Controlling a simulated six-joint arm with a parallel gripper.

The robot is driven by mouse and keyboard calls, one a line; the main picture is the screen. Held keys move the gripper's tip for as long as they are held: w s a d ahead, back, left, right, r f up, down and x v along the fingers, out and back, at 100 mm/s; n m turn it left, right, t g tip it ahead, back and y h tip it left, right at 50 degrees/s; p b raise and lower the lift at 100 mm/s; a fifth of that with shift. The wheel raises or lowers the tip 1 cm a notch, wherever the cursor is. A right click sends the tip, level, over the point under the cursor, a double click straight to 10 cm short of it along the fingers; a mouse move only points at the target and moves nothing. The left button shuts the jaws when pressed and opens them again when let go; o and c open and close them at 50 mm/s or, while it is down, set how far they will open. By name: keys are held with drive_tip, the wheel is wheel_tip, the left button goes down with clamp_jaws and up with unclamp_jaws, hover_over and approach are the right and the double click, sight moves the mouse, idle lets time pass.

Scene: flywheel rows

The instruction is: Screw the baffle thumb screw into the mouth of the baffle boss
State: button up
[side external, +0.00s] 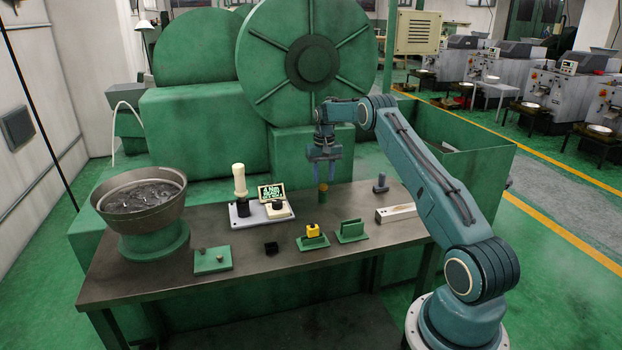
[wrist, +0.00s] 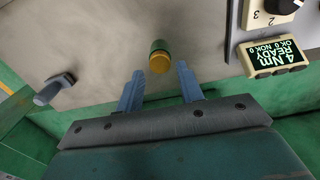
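My gripper (side external: 324,158) points down over the back of the table, its two blue fingers apart with nothing between them. In the wrist view my gripper (wrist: 159,72) shows its fingertips to either side of a small green cylinder with an amber end (wrist: 159,58). That cylinder (side external: 323,192) stands upright on the table below my gripper, with a gap between. A grey-blue knobbed peg (side external: 381,184) stands to its right; it also shows at the left of the wrist view (wrist: 54,89). I cannot tell for sure which pieces are the baffle thumb screw and baffle boss.
A large bowl (side external: 140,210) stands at the left. A display (side external: 271,191) reads READY.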

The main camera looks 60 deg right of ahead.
idle(0.3)
drive_tip(key=shift+n, duration=2.4)
drive_tip(key=shift+f, duration=0.1)
drive_tip(key=shift+f, duration=1.35)
drive_tip(key=c, duration=0.7)
drive_tip(key=shift+m, duration=2.6)
